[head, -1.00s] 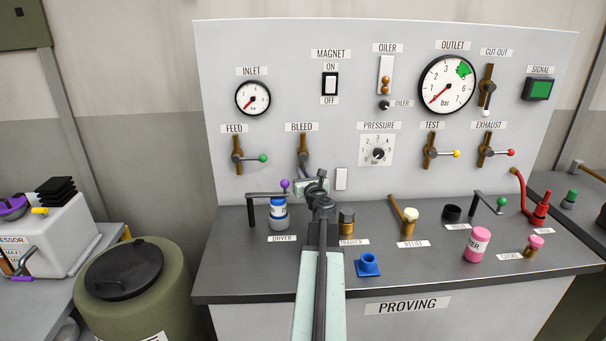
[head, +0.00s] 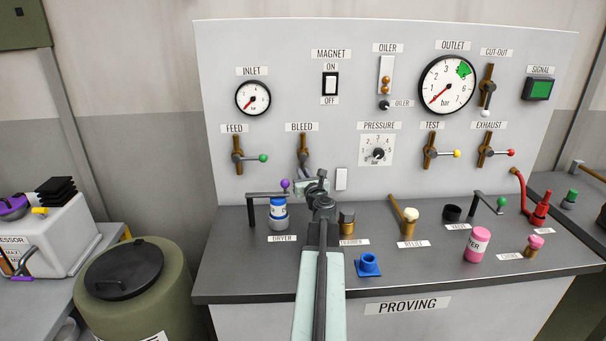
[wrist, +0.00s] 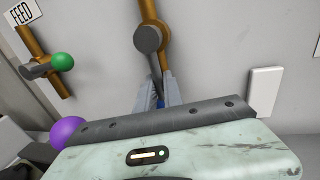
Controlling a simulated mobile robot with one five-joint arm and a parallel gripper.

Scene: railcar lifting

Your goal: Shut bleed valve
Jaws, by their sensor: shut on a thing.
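The bleed valve (head: 303,152) is a brass vertical pipe with a grey hub under the BLEED label (head: 302,127) on the grey panel. In the wrist view its pipe and hub (wrist: 148,38) are at top centre, with the handle running down from the hub. My gripper (wrist: 158,92) is shut on the lower end of that handle, just below the hub. A bit of blue shows between the fingers. The handle's tip is mostly hidden by the fingers. In the head view my arm covers the area below the valve.
The feed valve (head: 237,157) with a green-knobbed lever is to the left. A purple-knobbed lever (head: 284,185) stands close below my gripper's left side. Dryer, relief and other fittings stand on the dark bench (head: 225,270).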

